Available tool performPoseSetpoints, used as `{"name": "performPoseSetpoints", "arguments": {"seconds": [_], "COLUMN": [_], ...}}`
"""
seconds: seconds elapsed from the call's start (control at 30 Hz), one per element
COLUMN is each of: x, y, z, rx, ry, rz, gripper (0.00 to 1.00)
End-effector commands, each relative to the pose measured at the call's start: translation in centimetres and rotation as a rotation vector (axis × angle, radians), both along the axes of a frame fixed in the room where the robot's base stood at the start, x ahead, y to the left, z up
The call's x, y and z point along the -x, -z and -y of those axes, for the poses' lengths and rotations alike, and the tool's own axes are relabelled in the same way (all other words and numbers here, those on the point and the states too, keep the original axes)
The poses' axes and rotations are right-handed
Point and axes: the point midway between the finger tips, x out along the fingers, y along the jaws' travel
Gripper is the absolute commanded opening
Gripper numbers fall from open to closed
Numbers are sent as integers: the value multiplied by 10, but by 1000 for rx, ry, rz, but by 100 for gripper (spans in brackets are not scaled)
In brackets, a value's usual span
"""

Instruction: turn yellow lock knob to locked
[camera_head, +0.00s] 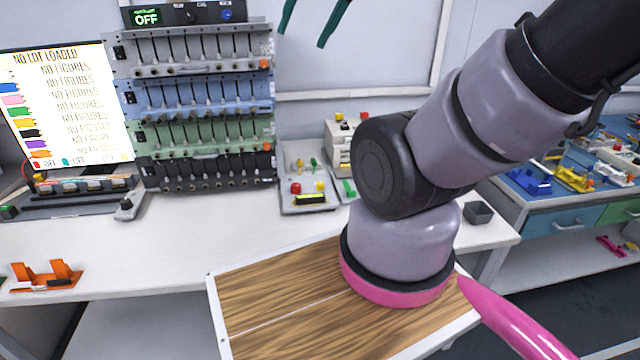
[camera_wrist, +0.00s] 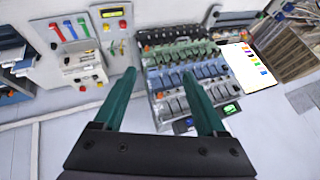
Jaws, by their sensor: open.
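Several small yellow parts show, and I cannot tell for sure which is the lock knob. In the head view, a yellow round part (camera_head: 320,186) sits beside a red knob (camera_head: 296,188) on a grey panel (camera_head: 287,160) right of the cell rack. Another yellow cap (camera_head: 339,117) is on top of the white unit (camera_head: 338,140) behind. In the wrist view, the panel (camera_wrist: 118,58) is at upper left, with a red spot (camera_wrist: 122,24) near its top. My gripper (camera_head: 309,28) shows green fingers at the top of the head view. It is open and empty in the wrist view (camera_wrist: 159,74), apart from everything.
The tiered cell rack (camera_head: 205,110) stands left of the panel, with a meter reading OFF (camera_head: 185,14) above it. A lit screen (camera_head: 65,105) is farther left. An orange holder (camera_head: 45,276) is at the front left. The white bench (camera_head: 180,235) is clear between.

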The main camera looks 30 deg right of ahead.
Motion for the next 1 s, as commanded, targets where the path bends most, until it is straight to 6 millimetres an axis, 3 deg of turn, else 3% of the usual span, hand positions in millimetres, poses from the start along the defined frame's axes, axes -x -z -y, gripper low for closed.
{"name": "performPoseSetpoints", "arguments": {"seconds": [0.13,0.23,0.47,0.77,1.0], "x": [-7,-25,-97,-187,-239], "y": [1,7,40,123,221], "z": [2,9,37,81,117], "rx": [17,67,245,415,478], "ry": [-7,-30,-155,-393,-618], "rz": [-10,-37,-148,-298,-399], "gripper": [64,64,64,64,64]}}
